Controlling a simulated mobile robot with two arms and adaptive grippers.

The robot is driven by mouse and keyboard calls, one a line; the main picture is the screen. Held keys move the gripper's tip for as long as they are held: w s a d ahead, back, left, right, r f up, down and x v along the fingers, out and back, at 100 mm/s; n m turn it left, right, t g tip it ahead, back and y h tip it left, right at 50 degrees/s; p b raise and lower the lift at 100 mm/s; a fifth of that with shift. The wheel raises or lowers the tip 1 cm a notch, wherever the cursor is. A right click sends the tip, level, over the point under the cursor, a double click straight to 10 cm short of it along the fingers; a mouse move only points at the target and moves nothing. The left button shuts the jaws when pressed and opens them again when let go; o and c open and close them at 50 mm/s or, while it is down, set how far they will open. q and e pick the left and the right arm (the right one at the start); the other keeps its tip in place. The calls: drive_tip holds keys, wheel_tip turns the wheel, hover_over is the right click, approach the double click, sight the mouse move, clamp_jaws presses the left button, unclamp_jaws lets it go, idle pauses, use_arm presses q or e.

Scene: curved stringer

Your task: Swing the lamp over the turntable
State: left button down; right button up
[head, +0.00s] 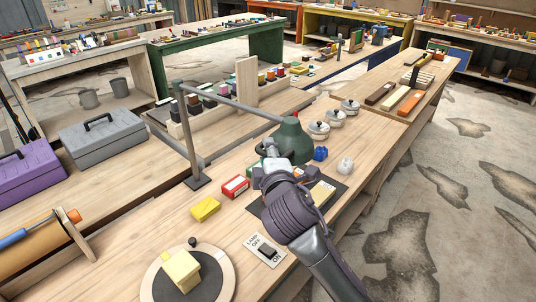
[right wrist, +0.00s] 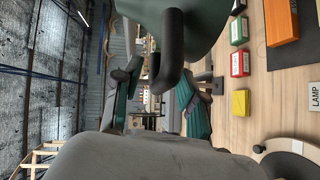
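The lamp has a green shade (head: 291,138) at the end of a grey horizontal arm (head: 235,104) on an upright post (head: 188,140). The shade hangs over the bench, well behind and right of the turntable (head: 160,293). The turntable is a dark disc with a pale rim, with a yellow block (head: 181,270) on it. My right gripper (head: 268,154) is beside the shade. In the right wrist view its fingers (right wrist: 160,95) are apart, with the dark handle (right wrist: 168,45) of the green shade (right wrist: 205,20) between or just beyond them; contact is unclear. My left gripper is not in view.
A lamp switch plate (head: 265,250), a yellow box (head: 205,208) and a red box (head: 235,187) lie between lamp and turntable. Lidded pots (head: 334,117), a blue piece (head: 320,153) and a white piece (head: 345,165) stand near the shade. Toolboxes (head: 102,138) are at left.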

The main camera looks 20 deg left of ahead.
drive_tip(key=v, duration=1.2)
drive_tip(key=shift+f, duration=0.1)
